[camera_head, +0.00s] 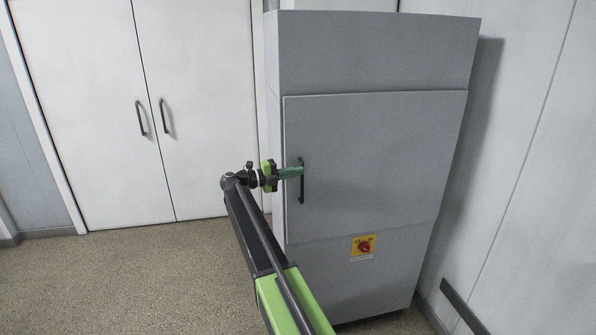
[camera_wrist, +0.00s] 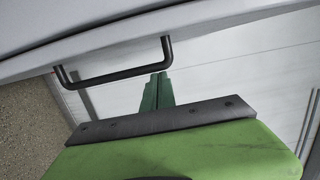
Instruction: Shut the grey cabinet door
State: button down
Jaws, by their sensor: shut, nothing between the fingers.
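The grey cabinet door (camera_head: 375,160) is a flat panel on the front of the tall grey cabinet (camera_head: 375,50). It looks nearly in line with the cabinet front, and I cannot tell whether it is fully flush. A dark bar handle (camera_head: 301,182) stands near its left edge. My gripper (camera_head: 297,172) is at the handle's upper part, reaching in from the left. In the wrist view the handle (camera_wrist: 115,76) crosses at upper left, and my green fingertips (camera_wrist: 163,76) are together just beside its right end, holding nothing. I cannot tell whether they touch it.
A red switch on a yellow plate (camera_head: 364,246) sits below the door. White double doors (camera_head: 135,100) stand behind at the left. A pale wall (camera_head: 530,150) is close on the right. The speckled floor (camera_head: 130,285) is clear at lower left.

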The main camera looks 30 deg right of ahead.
jog(key=w, duration=0.1)
jog(key=w+n+t, duration=0.1)
jog(key=w+t, duration=0.1)
jog(key=shift+w+d+r, duration=0.2)
jog(key=shift+w+r, duration=0.05)
jog(key=shift+r, duration=0.05)
jog(key=s+a+m+g, duration=0.1)
jog(key=a+g, duration=0.1)
jog(key=a, duration=1.5)
jog(key=shift+s+a+f+p, duration=0.25)
jog(key=shift+a+p, duration=0.05)
jog(key=shift+a, duration=0.05)
